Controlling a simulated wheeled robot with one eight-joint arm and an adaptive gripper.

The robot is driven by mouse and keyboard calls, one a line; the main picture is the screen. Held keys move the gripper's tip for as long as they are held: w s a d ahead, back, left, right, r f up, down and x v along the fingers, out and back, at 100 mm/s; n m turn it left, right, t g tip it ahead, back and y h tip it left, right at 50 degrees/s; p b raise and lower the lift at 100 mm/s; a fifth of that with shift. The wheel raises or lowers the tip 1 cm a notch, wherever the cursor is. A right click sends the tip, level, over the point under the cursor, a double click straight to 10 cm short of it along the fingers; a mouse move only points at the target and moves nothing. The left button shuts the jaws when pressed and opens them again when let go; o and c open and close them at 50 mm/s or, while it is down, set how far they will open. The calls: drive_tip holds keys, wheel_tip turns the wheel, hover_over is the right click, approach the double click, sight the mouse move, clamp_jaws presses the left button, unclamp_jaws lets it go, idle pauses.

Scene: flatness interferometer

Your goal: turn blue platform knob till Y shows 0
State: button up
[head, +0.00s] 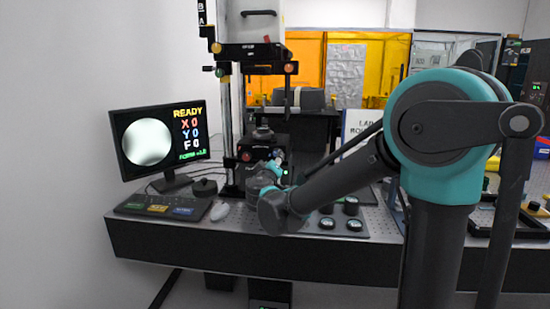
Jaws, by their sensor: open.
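The monitor (160,140) on the left reads READY with X 0, Y 0 and F 0, beside a pale round image. The interferometer's platform (265,143) stands at the foot of the upright column, with a red knob (246,157) at its left front. I cannot clearly make out the blue platform knob; my wrist and gripper cover part of the platform's right front. My gripper (279,158) is open, close in front of the platform's right side. Its fingers are small and partly hidden, so contact with a knob cannot be told.
A keyboard (164,207), a white mouse (220,211) and a dark round piece (204,187) lie left of my arm. Several dark round pieces sit on a tray (362,232) to its right. A white sign (358,127) stands behind my forearm.

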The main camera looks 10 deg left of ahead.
drive_tip(key=shift+s+a, duration=0.1)
drive_tip(key=shift+s, duration=2.2)
